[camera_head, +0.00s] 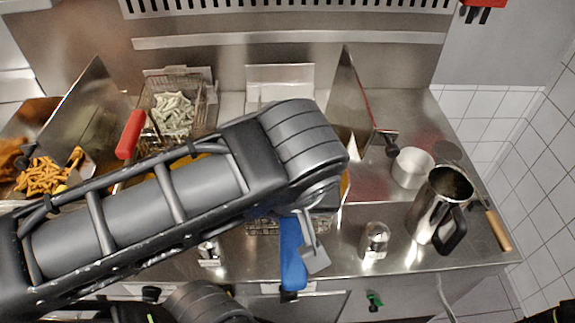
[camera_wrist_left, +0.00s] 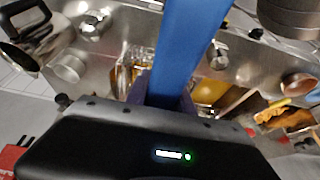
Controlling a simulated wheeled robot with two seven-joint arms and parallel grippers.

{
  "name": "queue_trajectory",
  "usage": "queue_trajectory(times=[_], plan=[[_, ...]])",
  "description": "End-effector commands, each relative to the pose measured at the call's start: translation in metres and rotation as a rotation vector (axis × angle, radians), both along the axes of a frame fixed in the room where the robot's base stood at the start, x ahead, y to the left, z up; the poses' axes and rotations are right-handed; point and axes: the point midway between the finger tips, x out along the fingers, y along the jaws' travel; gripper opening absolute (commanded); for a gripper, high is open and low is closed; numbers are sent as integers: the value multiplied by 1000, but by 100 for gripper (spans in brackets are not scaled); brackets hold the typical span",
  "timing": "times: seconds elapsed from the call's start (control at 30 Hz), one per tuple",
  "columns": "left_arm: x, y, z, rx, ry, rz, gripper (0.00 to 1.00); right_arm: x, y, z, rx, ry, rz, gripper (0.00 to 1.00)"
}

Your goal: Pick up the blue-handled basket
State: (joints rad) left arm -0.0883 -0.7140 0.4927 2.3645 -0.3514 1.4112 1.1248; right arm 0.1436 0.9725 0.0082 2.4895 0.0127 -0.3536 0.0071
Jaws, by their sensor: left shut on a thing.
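The blue handle (camera_head: 291,255) of the basket points toward the front edge of the counter. In the left wrist view the blue handle (camera_wrist_left: 187,45) runs up from between my jaws. My left gripper (camera_head: 304,238) is shut on this handle. My left arm hides most of the gripper and most of the basket. A small strip of the basket's wire mesh (camera_head: 262,227) shows beside the handle. My right gripper is not in view; only a dark piece of my right side shows at the bottom right corner.
A metal pitcher (camera_head: 427,208), a pot (camera_head: 411,168) and a shaker (camera_head: 375,241) stand to the right. An upright metal panel (camera_head: 349,105) rises behind my arm.

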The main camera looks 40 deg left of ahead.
Motion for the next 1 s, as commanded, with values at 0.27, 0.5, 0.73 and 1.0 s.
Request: queue_trajectory(times=[0.27,0.5,0.73,1.0], plan=[[-14,-11,1,1,-4,-1,0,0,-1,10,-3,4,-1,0],[-14,-12,0,1,-4,-1,0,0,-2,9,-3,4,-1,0],[-14,-11,0,1,-4,-1,0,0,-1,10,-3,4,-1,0],[-14,-10,0,-6,6,6,0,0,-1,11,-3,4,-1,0]])
